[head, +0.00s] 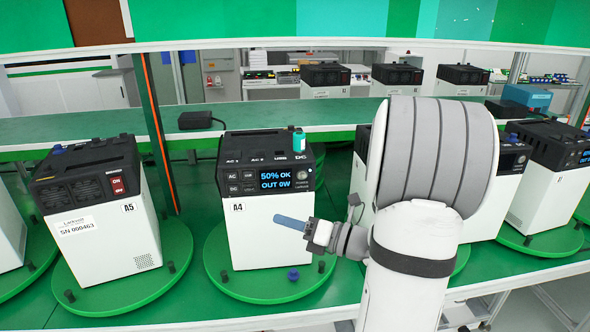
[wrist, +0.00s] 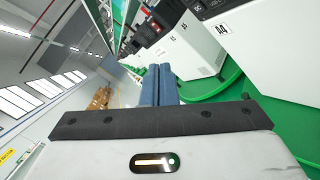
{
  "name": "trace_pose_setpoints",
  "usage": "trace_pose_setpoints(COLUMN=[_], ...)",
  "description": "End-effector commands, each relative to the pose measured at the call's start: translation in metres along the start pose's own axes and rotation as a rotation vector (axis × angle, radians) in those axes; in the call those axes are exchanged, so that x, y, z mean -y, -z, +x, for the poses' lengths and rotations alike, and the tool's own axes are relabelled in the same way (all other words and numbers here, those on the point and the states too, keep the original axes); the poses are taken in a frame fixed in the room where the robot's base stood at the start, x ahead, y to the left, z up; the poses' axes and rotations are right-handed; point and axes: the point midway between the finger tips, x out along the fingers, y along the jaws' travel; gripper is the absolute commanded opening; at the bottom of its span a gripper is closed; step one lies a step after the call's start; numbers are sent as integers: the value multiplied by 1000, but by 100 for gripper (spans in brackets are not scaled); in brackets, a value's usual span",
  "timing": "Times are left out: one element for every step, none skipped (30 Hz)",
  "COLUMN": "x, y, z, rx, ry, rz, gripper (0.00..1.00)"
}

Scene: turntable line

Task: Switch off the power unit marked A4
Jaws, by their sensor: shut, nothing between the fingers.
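The power unit marked A4 (head: 270,225) is a white box with a dark top on a green turntable (head: 222,277). The face toward me has a lit display (head: 287,178) reading "50% OK, OUT 0W" and small buttons. No red rocker switch shows on that face; its other sides are hidden. My gripper (head: 277,217) is shut and empty, its blue fingers pointing left in front of A4's white front. I cannot tell whether they touch it. In the wrist view the fingers (wrist: 160,70) lie together, with the nearest unit (wrist: 275,45) to their right.
Unit A5 (head: 110,240) stands left, showing a red ON switch (head: 117,185). A teal cylinder (head: 299,140) stands on A4's top. More units (head: 545,195) stand right. An orange-edged post (head: 155,125) rises between A5 and A4.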

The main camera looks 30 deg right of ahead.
Motion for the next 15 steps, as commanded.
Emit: trace_pose_setpoints(x=[9, 14, 19, 23, 26, 29, 32, 33, 35, 36, 36, 37, 37, 37, 37], y=[-16, -23, -31, -37, -41, -46, -49, -51, -54, -55, -56, -56, -57, -57, -56], z=[-10, -15, -22, -26, -30, -34, -38, -40, -42, -43, -44, -45, -45, -45, -45], rx=[77, 117, 164, 196, 223, 253, 272, 286, 302, 310, 315, 319, 320, 321, 320], ry=[19, 25, 33, 37, 39, 43, 45, 46, 47, 47, 47, 47, 47, 47, 47], rz=[58, 88, 121, 142, 161, 180, 192, 202, 210, 215, 219, 221, 222, 222, 222], gripper=[0, 0, 0, 0, 0, 0, 0, 0, 0, 0, 0, 0, 0, 0, 0])
